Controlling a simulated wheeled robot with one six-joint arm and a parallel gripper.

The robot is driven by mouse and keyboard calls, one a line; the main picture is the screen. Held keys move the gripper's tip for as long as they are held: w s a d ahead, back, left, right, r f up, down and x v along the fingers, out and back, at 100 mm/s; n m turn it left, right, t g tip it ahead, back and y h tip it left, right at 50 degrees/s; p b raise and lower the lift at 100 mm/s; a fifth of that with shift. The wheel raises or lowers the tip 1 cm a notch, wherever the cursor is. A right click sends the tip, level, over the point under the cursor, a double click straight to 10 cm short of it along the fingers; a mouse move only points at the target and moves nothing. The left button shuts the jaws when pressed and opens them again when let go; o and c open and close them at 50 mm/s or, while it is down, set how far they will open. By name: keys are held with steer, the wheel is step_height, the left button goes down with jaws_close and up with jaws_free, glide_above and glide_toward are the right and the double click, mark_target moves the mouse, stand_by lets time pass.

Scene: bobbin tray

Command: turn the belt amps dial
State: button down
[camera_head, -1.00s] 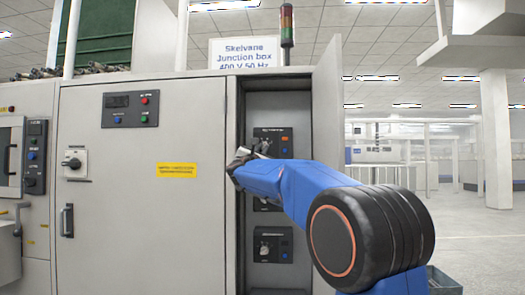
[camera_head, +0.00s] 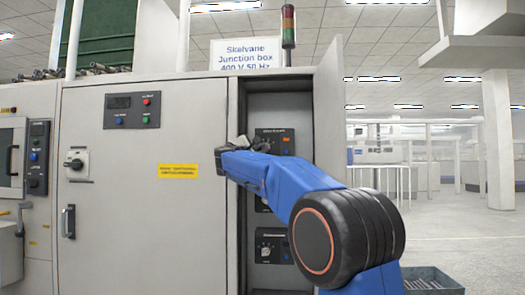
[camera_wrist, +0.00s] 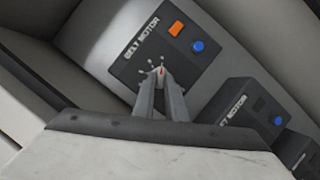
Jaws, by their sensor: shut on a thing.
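The upper black control panel (camera_wrist: 172,45) is inside the open cabinet. Its label seems to read "BELT MOTOR". The dial (camera_wrist: 161,70) on it shows as a small knob with a reddish mark and white ticks around it, mostly hidden by the fingers. My gripper (camera_wrist: 161,84) is shut on the dial, its fingers reaching up to the panel face.
An orange switch (camera_wrist: 176,29) and a blue button (camera_wrist: 197,46) sit beside the dial. A second panel (camera_wrist: 246,107) is close by. The open cabinet door (camera_head: 328,110) stands just right of my arm. A lower panel (camera_head: 271,246) is below.

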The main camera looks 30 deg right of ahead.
steer(key=shift+m, duration=0.3)
steer(key=c, duration=1.8)
jaws_free()
steer(key=v, duration=1.7)
steer(key=shift+a, duration=0.25)
